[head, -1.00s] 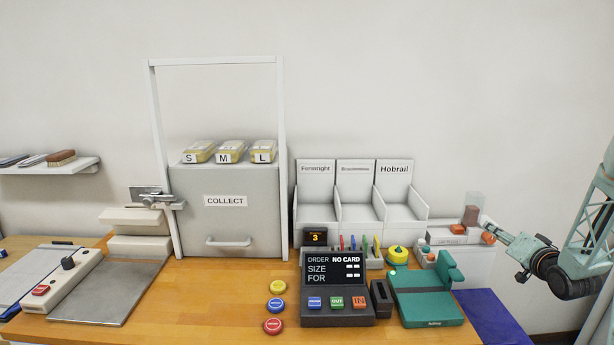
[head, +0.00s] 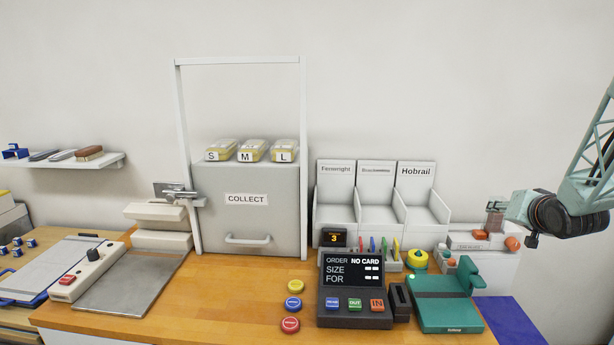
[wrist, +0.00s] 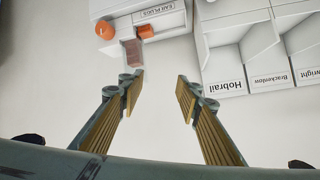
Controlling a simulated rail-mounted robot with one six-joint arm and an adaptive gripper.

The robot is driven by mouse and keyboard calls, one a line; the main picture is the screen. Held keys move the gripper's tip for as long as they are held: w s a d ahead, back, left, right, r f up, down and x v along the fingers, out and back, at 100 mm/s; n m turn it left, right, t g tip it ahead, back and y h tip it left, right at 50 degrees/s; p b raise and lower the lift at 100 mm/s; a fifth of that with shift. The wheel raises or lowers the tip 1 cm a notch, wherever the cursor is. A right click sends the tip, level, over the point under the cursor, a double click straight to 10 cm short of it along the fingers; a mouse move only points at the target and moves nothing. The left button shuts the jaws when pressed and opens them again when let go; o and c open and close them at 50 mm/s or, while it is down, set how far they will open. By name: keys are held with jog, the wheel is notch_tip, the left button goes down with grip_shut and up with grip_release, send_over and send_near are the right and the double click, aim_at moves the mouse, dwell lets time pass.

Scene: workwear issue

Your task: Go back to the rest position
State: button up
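My gripper (wrist: 160,88) is open in the wrist view. Its two fingers stand well apart, with nothing between them. They show above the pale wall and floor area, with the ear plugs dispenser (wrist: 140,20) beyond the left finger and the Hobrail bin (wrist: 222,70) beyond the right one.
The wooden counter (head: 235,300) carries an order terminal (head: 355,295), a green device (head: 447,305), coloured buttons and a pen holder. A white frame surrounds the COLLECT bin (head: 247,220), with S, M and L packs on top. The air over the counter is clear.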

jog(key=s+a+r+n+g, duration=0.1)
jog(key=s+a+r+g, duration=0.1)
jog(key=s+a+r, duration=0.65)
jog(key=s+a+r+n+g, duration=0.1)
jog(key=s+a+r+g, duration=0.15)
jog(key=s+a, duration=1.05)
jog(key=s+a+n+g+y, duration=0.1)
jog(key=s+a, duration=0.5)
jog(key=s, duration=0.5)
jog(key=s+a+n+g+y, duration=0.1)
jog(key=s+a, duration=0.5)
jog(key=s, duration=0.5)
jog(key=s+a+f+n+g, duration=0.1)
jog(key=s+a, duration=0.5)
jog(key=s, duration=0.6)
jog(key=shift+n+g+y, duration=0.4)
jog(key=shift+n+g, duration=0.05)
jog(key=shift+n, duration=0.05)
jog(key=shift+d, duration=0.2)
